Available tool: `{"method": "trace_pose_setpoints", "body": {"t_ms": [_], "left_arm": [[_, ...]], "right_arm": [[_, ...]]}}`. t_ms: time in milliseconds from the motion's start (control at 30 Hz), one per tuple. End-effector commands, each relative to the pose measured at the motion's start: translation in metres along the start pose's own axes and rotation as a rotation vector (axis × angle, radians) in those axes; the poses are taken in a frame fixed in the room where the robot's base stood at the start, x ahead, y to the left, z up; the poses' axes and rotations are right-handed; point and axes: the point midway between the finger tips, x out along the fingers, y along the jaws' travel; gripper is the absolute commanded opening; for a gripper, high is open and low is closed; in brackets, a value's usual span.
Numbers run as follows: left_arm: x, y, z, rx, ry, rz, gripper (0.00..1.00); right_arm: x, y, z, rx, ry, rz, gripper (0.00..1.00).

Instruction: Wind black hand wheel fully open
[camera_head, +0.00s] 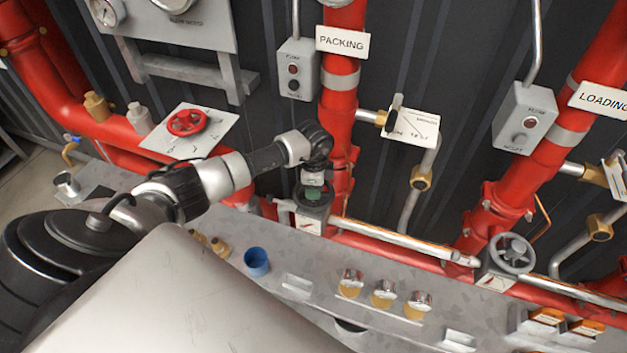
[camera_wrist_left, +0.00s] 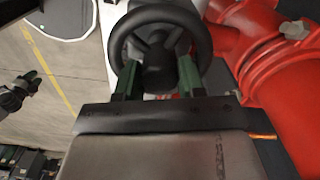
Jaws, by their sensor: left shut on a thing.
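The black hand wheel (camera_wrist_left: 160,40) fills the top middle of the left wrist view, with its hub and spokes showing. My left gripper (camera_wrist_left: 159,80) has its two green fingers on either side of the hub, at the near part of the rim, and is shut on the wheel. In the head view my left gripper (camera_head: 313,190) reaches down onto the wheel (camera_head: 313,208) beside the red PACKING pipe. There the wheel is mostly hidden by the gripper.
The red PACKING pipe (camera_head: 337,110) stands close behind the gripper. A grey hand wheel (camera_head: 511,252) is at the right, and a red one (camera_head: 187,122) at the left. A blue cup (camera_head: 257,262) and several yellow-based fittings (camera_head: 383,293) stand on the grey ledge in front.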

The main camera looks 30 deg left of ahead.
Motion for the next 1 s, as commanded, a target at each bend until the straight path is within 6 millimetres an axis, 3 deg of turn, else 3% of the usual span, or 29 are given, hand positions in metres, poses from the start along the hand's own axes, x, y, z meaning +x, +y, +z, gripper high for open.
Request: {"method": "trace_pose_setpoints", "body": {"t_ms": [33, 233, 533, 567, 667, 1000], "left_arm": [[-0.005, 0.002, -0.002, -0.072, 0.004, 0.004, 0.06], [-0.002, 0.001, -0.002, -0.303, 0.003, 0.004, 0.06], [0.001, 0.001, -0.002, -0.34, 0.003, 0.002, 0.06], [0.001, 0.001, -0.002, -0.34, 0.003, 0.002, 0.44], [0.0, 0.001, -0.001, -0.339, 0.003, 0.002, 0.58], [0.001, 0.0, 0.0, -0.27, 0.001, 0.0, 0.58]], "right_arm": [[-0.011, 0.0, -0.001, 0.0, 0.0, 0.0, 0.43], [-0.023, 0.001, -0.002, 0.0, 0.0, 0.001, 0.43], [-0.022, 0.003, -0.002, -0.001, -0.001, 0.003, 0.43], [-0.022, 0.003, -0.002, -0.001, -0.001, 0.003, 0.43], [-0.022, 0.003, -0.002, -0.001, -0.001, 0.003, 0.43], [-0.019, 0.003, -0.001, -0.001, -0.001, 0.003, 0.43]]}}
